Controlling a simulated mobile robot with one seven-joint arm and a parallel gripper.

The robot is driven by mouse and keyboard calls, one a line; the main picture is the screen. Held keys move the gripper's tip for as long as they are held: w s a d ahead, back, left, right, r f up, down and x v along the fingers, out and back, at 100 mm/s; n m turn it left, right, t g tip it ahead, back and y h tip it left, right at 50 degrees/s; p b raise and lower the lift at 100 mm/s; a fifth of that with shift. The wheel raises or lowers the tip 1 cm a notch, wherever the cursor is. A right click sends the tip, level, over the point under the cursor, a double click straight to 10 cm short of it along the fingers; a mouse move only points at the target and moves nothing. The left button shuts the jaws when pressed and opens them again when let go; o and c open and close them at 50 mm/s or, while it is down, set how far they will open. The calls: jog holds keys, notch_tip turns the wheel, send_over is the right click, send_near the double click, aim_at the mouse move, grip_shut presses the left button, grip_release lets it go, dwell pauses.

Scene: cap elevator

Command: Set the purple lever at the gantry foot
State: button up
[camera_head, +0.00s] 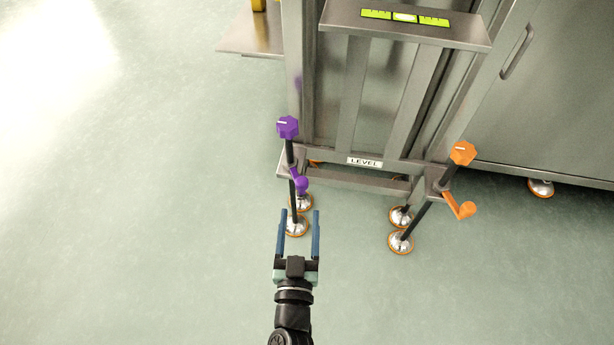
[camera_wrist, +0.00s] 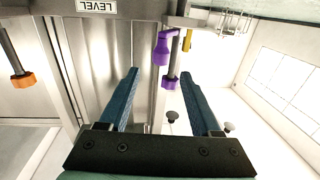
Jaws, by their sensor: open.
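The purple lever (camera_head: 301,184) sits low on the left gantry foot, bent off the dark post below a purple six-sided knob (camera_head: 288,127). In the wrist view, which is upside down, the lever (camera_wrist: 162,48) and the knob (camera_wrist: 170,84) show near the line between my fingertips, beyond them. My gripper (camera_head: 300,214) is open and empty, its two blue fingers pointing at the foot. In the head view its tips lie just below the lever, over the area of the left foot's silver pad (camera_head: 297,228). I see no contact with the lever.
An orange knob (camera_head: 462,153) and orange lever (camera_head: 460,208) are on the right foot. A "LEVEL" label (camera_head: 365,162) is on the crossbar, and a shelf (camera_head: 405,28) with a green level vial is above. A steel cabinet (camera_head: 560,100) stands right. The floor at left is clear.

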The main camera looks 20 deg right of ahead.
aim_at(302, 177)
jog(key=b+x, duration=0.5)
jog(key=x, duration=0.7)
jog(key=shift+w+r+b, duration=0.1)
jog(key=shift+w+b, duration=0.25)
grip_shut()
dwell(0.8)
